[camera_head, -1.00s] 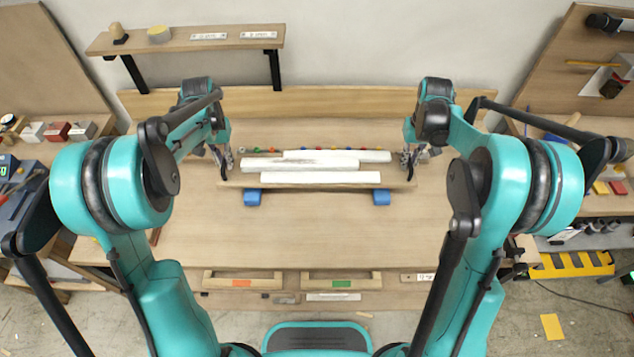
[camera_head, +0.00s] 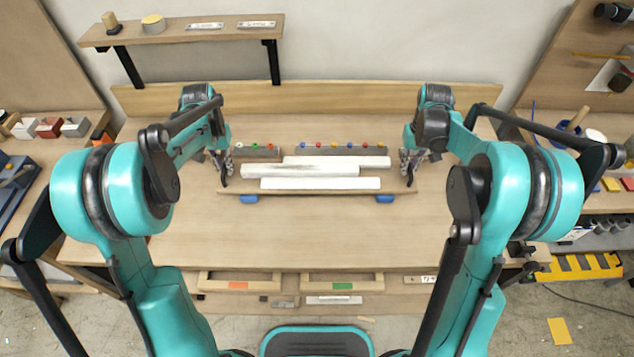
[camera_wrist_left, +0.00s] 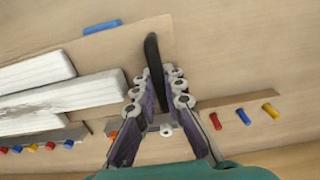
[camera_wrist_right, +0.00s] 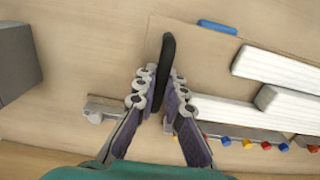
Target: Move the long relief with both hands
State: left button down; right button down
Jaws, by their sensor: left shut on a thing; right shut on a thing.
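The long relief is a thin wooden board (camera_head: 250,186) with several white strips (camera_head: 320,183) on it, lying lengthwise across the middle of the workbench. My left gripper (camera_head: 221,167) is shut on the dark upright handle at its left end; the handle (camera_wrist_left: 152,58) shows between the fingers in the left wrist view. My right gripper (camera_head: 410,166) is shut on the matching handle at its right end, and this handle (camera_wrist_right: 167,60) shows in the right wrist view. Blue pads (camera_head: 248,199) (camera_head: 384,198) peek out below the front edge. I cannot tell whether the board touches them.
A rail with coloured pegs (camera_head: 342,147) runs behind the relief. A wooden shelf (camera_head: 180,32) is on the back wall at left. The bench in front of the relief (camera_head: 310,235) is clear. Drawers (camera_head: 342,282) are at the bench's front. Side benches hold small objects.

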pick_arm(q)
jog(key=shift+f, duration=0.4)
pick_arm(e)
jog(key=shift+f, duration=0.4)
pick_arm(q)
jog(key=c, duration=1.6)
grip_release()
jog(key=shift+r, duration=0.1)
pick_arm(e)
jog(key=c, duration=1.6)
grip_release()
jog(key=shift+r, duration=0.1)
jog(key=shift+r, duration=0.15)
pick_arm(q)
notch_tip(320, 180, up, 12)
pick_arm(e)
notch_tip(320, 180, up, 12)
jog(key=shift+f, duration=0.2)
